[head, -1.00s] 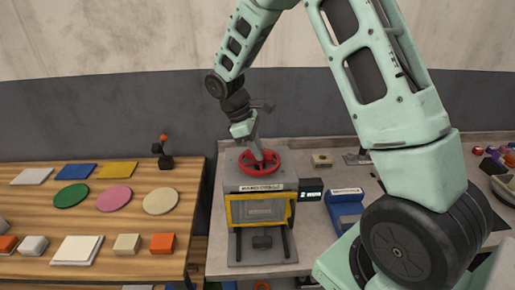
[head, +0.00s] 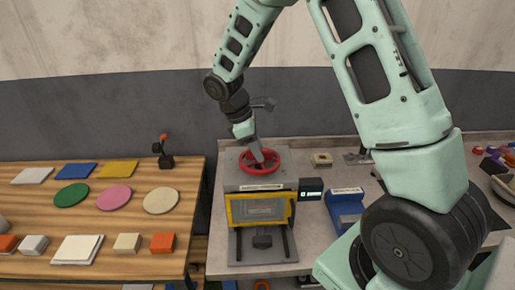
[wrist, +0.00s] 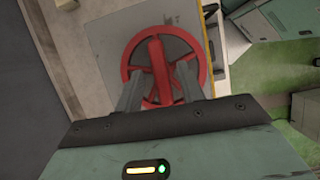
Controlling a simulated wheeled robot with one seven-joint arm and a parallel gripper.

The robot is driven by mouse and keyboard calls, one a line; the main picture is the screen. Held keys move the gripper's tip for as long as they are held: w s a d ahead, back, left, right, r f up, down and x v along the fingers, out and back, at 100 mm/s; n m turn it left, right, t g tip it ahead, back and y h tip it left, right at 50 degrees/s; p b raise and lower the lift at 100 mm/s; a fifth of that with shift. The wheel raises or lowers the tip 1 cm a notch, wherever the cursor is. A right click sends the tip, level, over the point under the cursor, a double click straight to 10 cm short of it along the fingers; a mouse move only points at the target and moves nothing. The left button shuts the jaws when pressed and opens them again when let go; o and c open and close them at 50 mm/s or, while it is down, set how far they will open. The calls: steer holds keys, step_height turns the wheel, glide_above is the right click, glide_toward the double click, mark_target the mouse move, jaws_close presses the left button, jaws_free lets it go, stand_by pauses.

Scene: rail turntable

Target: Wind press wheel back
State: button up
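The red press wheel (head: 273,168) lies flat on top of the press (head: 236,208), a grey machine with a yellow-framed front. My gripper (head: 259,160) reaches down to the wheel from above. In the wrist view the wheel (wrist: 128,64) shows its rim and a thick red spoke. My gripper (wrist: 159,70) has its two fingers apart, one on each side of that spoke, with a narrow gap seeming to show on both sides. Whether the fingertips touch the wheel cannot be told. The fingers hide part of the rim.
A small dark display (head: 311,189) and a blue device (head: 345,206) stand right of the press on the grey bench (head: 285,268). A wooden table (head: 135,178) with coloured plates and blocks is at left. The wall is close behind.

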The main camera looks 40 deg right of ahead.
steer(key=b+v, duration=0.4)
steer(key=v, duration=1.3)
steer(key=shift+r, duration=0.2)
steer(key=s+a+f+t+y+b, duration=0.1)
steer(key=s+a+f+b, duration=0.1)
steer(key=s+a+f, duration=0.45)
steer(key=s+a+f+t+y+b, duration=0.1)
steer(key=s+a+f+b, duration=0.25)
steer(key=s+a, duration=0.45)
steer(key=s+a+f+m+y+b, duration=0.1)
steer(key=s+a+f, duration=0.1)
steer(key=s+f, duration=0.2)
steer(key=s+a+f+m+y, duration=0.1)
steer(key=s+f, duration=0.4)
steer(key=s, duration=0.5)
steer(key=shift+a+f+m+t+b, duration=0.3)
steer(key=shift+a+m+b, duration=0.1)
steer(key=shift+a, duration=0.25)
